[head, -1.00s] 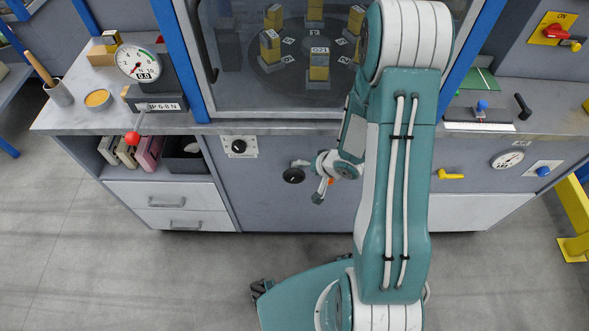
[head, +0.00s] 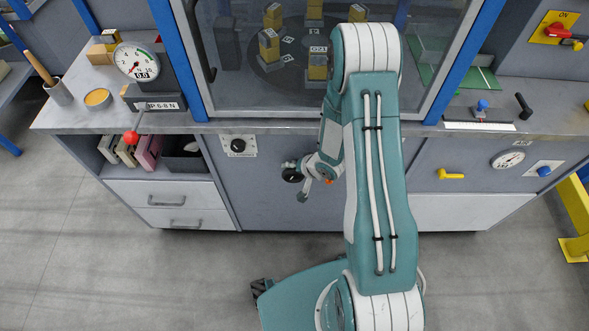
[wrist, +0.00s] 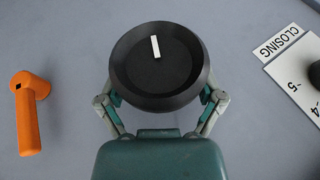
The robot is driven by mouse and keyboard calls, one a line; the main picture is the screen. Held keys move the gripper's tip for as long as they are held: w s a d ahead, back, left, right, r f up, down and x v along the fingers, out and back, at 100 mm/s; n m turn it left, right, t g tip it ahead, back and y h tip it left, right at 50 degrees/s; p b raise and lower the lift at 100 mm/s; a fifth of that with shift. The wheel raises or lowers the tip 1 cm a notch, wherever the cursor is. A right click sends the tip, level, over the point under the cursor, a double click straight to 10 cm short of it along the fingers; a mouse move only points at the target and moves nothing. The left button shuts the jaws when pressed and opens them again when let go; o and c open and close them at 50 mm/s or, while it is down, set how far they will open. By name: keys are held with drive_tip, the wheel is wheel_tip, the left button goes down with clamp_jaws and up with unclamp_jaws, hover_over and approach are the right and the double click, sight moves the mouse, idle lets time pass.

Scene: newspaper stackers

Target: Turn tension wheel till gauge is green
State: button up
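A black round wheel (wrist: 158,66) with a white mark near its top fills the middle of the wrist view. In the head view the wheel (head: 291,175) stands out from the cabinet front. My gripper (head: 296,180) is there, its fingers spread on either side of the wheel; in the wrist view the gripper (wrist: 161,98) flanks its lower rim. Whether the pads touch the rim, I cannot tell. A dial gauge (head: 136,61) with a green arc and a 0.0 readout stands on the counter at left. A second round gauge (head: 508,159) is on the right cabinet front. Their needles are too small to read surely.
In the wrist view an orange handle (wrist: 29,112) is left of the wheel, and a white CLOSING label (wrist: 278,44) is at right. A black knob (head: 238,146) is on the cabinet front. A red-balled lever (head: 132,137) and a yellow handle (head: 451,174) also stick out.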

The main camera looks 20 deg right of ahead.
drive_tip(key=shift+f, duration=0.1)
drive_tip(key=shift+c, duration=0.7)
drive_tip(key=shift+s, duration=0.1)
drive_tip(key=shift+s+a, duration=0.1)
drive_tip(key=shift+f+n+g+h, duration=0.1)
drive_tip(key=shift+n+g+h, duration=0.45)
drive_tip(key=shift+h, duration=1.05)
drive_tip(key=shift+s+g, duration=0.1)
drive_tip(key=shift+g, duration=0.15)
drive_tip(key=o, duration=1)
drive_tip(key=shift+c, duration=0.2)
drive_tip(key=shift+a, duration=0.15)
